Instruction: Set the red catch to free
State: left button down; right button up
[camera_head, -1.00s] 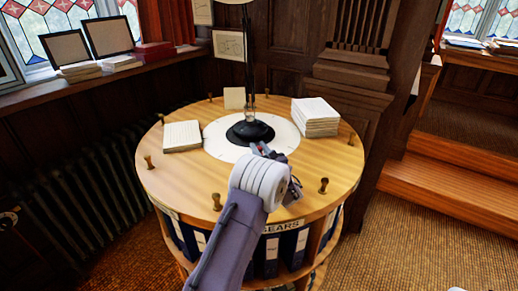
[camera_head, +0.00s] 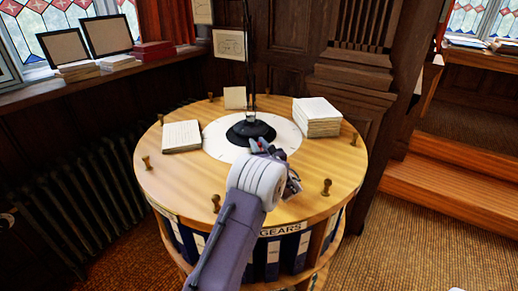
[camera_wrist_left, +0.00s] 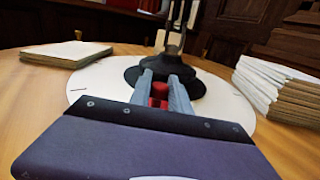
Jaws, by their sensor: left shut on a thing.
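The red catch (camera_wrist_left: 158,92) shows in the left wrist view, low at the front of the black lamp base (camera_wrist_left: 199,84). My left gripper (camera_wrist_left: 164,84) has its two grey fingers on either side of the catch and is shut on it. In the head view my left gripper (camera_head: 259,147) reaches across the round table to the front of the lamp base (camera_head: 250,131).
The round wooden table (camera_head: 180,190) has several brass pegs around its rim and a white disc (camera_head: 216,145) under the lamp. A paper stack (camera_head: 317,118) stands right of the lamp, a pad (camera_head: 182,136) left of it. Binders fill the shelf below.

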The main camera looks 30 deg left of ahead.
pick_arm(q)
jog(key=shift+w+a, duration=0.2)
jog(key=shift+s+d, duration=0.1)
jog(key=c, duration=1.2)
grip_release()
jog(key=shift+d, duration=0.1)
jog(key=b+v, duration=0.1)
jog(key=v, duration=0.8)
